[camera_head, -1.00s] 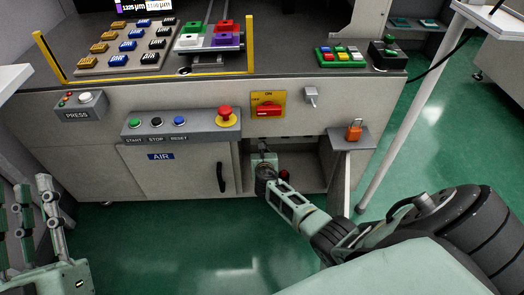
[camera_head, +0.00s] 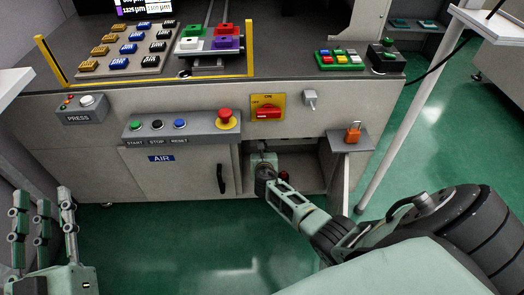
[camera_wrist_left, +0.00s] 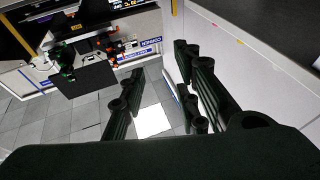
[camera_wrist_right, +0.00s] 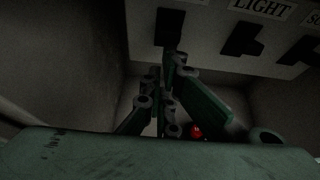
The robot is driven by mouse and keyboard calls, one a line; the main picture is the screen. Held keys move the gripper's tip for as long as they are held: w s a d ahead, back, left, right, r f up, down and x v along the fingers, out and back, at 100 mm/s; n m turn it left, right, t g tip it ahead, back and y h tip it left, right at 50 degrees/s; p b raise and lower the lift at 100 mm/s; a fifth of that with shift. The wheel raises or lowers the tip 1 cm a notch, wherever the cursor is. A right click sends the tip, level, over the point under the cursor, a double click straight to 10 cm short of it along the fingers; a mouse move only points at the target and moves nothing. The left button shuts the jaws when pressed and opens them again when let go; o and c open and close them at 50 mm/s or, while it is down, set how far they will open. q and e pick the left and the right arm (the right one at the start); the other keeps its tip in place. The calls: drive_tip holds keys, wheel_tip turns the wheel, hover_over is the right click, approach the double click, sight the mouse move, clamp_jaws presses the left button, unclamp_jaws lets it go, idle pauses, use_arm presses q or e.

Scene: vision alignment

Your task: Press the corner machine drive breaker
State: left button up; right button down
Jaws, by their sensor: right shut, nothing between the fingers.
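A panel inside a dark compartment holds several black breaker switches. In the right wrist view, one black switch (camera_wrist_right: 169,27) is just above my right fingertips, its label out of view. Another (camera_wrist_right: 243,38) has the label LIGHT above it, and a third is at the right edge. I cannot tell which is the corner machine drive breaker. My right gripper (camera_wrist_right: 166,78) is shut and empty, its tips close under the first switch; contact is unclear. In the head view it reaches into the open lower compartment (camera_head: 310,172). My left gripper (camera_head: 44,222) is open and empty at lower left.
A red round object (camera_wrist_right: 196,132) lies in the compartment, right of my right fingers. A grey door with a black handle (camera_head: 221,178) is left of the opening. Above are a red rotary switch (camera_head: 267,112), an emergency stop (camera_head: 225,116) and a padlock shelf (camera_head: 350,143).

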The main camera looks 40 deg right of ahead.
use_arm(q)
drive_tip(key=shift+w+f+g+p, duration=0.2)
drive_tip(key=shift+f+g, duration=0.3)
drive_tip(key=shift+f, duration=0.25)
drive_tip(key=shift+w+f+g+p, duration=0.15)
drive_tip(key=shift+f+g, duration=0.35)
drive_tip(key=shift+f, duration=0.25)
use_arm(e)
drive_tip(key=shift+r, duration=0.35)
drive_tip(key=shift+w+r, duration=0.1)
drive_tip(key=shift+r, duration=0.05)
